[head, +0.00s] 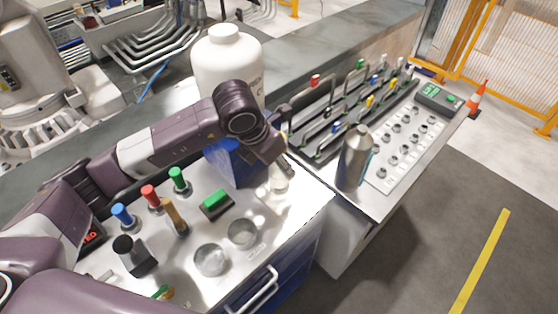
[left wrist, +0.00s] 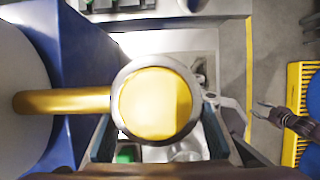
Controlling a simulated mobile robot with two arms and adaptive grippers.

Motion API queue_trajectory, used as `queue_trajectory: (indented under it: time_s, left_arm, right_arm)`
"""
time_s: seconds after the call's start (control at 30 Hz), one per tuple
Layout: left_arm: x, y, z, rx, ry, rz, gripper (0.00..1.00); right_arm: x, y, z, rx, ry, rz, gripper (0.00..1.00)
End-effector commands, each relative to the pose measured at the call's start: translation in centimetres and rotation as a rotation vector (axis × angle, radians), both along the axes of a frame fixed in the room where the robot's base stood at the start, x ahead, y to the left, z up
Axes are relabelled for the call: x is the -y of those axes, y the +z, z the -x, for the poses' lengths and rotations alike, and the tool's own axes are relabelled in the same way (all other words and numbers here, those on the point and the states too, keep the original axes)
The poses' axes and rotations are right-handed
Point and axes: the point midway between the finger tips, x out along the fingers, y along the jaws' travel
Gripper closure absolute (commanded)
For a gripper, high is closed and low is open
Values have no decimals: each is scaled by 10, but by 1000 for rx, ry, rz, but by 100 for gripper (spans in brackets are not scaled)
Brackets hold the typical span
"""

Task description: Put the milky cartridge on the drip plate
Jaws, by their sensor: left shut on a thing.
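The milky cartridge (head: 279,182) is a pale, cloudy piece under my left gripper (head: 284,166), partly hidden by its fingers. In the left wrist view, my left gripper (left wrist: 158,118) has its two fingers on either side of a round piece with a yellow disc in a grey rim, which I take as the cartridge's end (left wrist: 155,103). It is held upright beside a blue stand (head: 228,165) with a brass spout (left wrist: 65,101). The drip plate is hard to make out; I cannot tell if the cartridge touches it. My right gripper (left wrist: 262,109) looks open and empty over the floor.
A large white bottle (head: 228,62) stands behind my left arm. A grey metal bottle (head: 354,158) stands on the right-hand bench near racks and a button panel.

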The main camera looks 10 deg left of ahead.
Motion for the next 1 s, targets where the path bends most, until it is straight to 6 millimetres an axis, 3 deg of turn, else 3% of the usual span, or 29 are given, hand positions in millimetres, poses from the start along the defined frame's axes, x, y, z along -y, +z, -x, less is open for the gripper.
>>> queue_trajectory:
  time_s: [0.27, 0.3, 0.43, 0.83, 1.0]
  left_arm:
    - [0, -4, 0, 0, 0, 0, 100]
    - [0, -4, 0, -1, 0, -1, 60]
    - [0, -3, 0, -1, 0, -1, 45]
    - [-1, 2, 1, 1, 0, 1, 44]
    - [-8, 28, 9, 6, -1, 0, 44]
  right_arm:
    - [-1, -5, -2, 4, -1, -2, 60]
    - [-1, -4, -3, 4, -1, -2, 60]
    - [-1, -4, -5, 7, 0, -1, 60]
    - [-1, 0, -6, 9, 0, -2, 60]
    - [-2, -11, -6, 10, 0, -2, 60]
